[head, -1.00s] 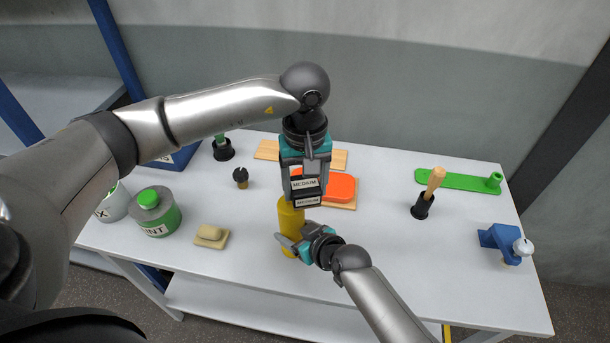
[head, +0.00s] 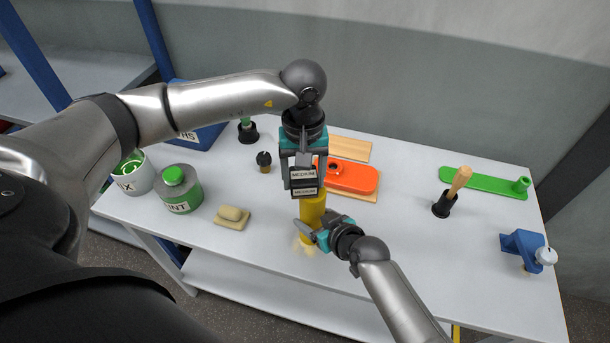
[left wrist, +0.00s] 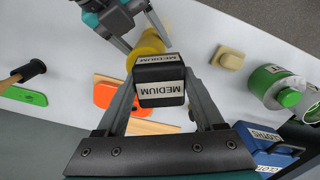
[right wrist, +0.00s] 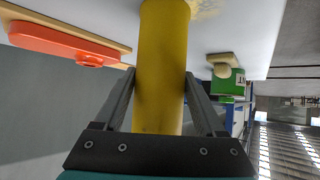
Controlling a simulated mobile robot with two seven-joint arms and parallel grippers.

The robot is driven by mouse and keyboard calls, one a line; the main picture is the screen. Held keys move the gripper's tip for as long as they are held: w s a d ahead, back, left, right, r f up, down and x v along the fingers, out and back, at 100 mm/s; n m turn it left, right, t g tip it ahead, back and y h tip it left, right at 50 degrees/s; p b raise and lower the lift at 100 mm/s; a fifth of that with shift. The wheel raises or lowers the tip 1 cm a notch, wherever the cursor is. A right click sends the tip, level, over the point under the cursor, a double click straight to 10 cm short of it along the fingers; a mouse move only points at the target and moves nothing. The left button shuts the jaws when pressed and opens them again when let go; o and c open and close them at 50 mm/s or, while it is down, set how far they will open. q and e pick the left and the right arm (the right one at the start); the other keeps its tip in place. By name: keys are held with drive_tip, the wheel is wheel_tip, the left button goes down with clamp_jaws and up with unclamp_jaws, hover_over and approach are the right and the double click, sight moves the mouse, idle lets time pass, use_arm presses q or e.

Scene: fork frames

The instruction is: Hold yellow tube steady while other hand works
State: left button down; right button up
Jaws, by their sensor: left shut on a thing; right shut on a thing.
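The yellow tube (head: 313,215) stands upright on the white table, near its front edge. My right gripper (head: 318,236) is shut around its lower part from the front right; in the right wrist view the tube (right wrist: 162,70) lies between both fingers. My left gripper (head: 304,184) points down above the tube and is shut on a black block labelled MEDIUM (head: 304,176). The block is at the tube's top; the left wrist view shows the block (left wrist: 160,82) between the fingers, partly covering the tube (left wrist: 150,45). I cannot tell whether block and tube touch.
An orange piece on a wooden board (head: 350,176) lies just behind the tube. A sponge-like block (head: 232,217), green paint tin (head: 180,190) and small black knob (head: 264,161) stand left. A wooden-handled tool (head: 452,192), green bar (head: 485,183) and blue clamp (head: 527,249) are right.

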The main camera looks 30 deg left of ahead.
use_arm(q)
drive_tip(key=w+d, duration=0.1)
drive_tip(key=d, duration=0.4)
wheel_tip(320, 180, up, 8)
drive_tip(key=shift+a, duration=0.15)
idle(0.5)
drive_tip(key=shift+w, duration=0.1)
use_arm(e)
drive_tip(key=o, duration=1.5)
drive_tip(key=v, duration=1.2)
